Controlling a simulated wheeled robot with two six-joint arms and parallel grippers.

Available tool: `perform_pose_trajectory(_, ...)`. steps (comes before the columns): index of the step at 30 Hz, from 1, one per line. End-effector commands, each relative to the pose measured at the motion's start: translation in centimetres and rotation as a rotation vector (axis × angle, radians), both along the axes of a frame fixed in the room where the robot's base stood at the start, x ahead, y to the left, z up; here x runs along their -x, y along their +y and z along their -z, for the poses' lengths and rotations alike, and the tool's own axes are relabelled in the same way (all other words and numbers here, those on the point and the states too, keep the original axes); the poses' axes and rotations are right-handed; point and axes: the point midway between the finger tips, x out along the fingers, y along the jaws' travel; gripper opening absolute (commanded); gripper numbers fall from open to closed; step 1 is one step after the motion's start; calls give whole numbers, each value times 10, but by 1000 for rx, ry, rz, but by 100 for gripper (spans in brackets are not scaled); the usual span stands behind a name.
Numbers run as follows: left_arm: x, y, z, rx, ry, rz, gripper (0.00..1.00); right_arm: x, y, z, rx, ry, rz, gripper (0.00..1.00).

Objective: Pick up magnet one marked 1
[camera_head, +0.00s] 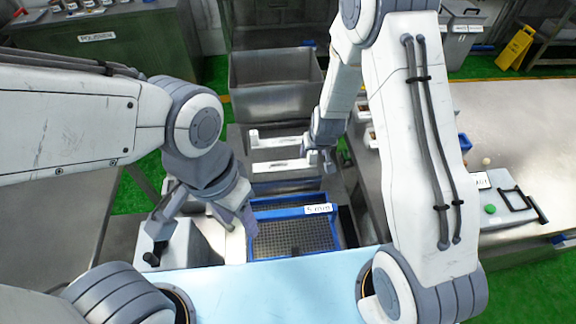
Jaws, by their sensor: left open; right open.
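I cannot read a mark 1 on either, so I cannot tell which is magnet one. My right gripper (321,160) is open at the right ends of the bars, close to the near one; I cannot tell whether it touches. My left gripper (205,226) is open and points down, left of a blue-framed sieve (252,230), with nothing seen in it.
The sieve carries a label (318,209) reading 5 mm. A metal bin (275,82) stands behind the bars. A steel bench (520,125) is on the right, with a control box (490,212) near its edge. A grey box with a black knob (185,247) sits below my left gripper.

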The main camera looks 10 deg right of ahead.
Motion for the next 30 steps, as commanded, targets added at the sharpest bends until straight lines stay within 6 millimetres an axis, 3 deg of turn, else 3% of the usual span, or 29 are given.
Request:
perform_pose_trajectory(9, 0, 0, -15, 0, 0, 3, 50, -15, -1, 33, 0, 2, 1, 68)
perform_pose_trajectory(18, 0, 0, -15, 0, 0, 3, 50, -17, -1, 38, -1, 0, 1, 68)
perform_pose_trajectory(19, 0, 0, -15, 0, 0, 3, 50, -17, -1, 38, -1, 0, 1, 64)
perform_pose_trajectory(24, 0, 0, -15, 0, 0, 3, 50, -17, -1, 38, -1, 0, 1, 0)
perform_pose_trajectory(30, 0, 0, -15, 0, 0, 3, 50, -17, 0, 37, -1, -2, 1, 0)
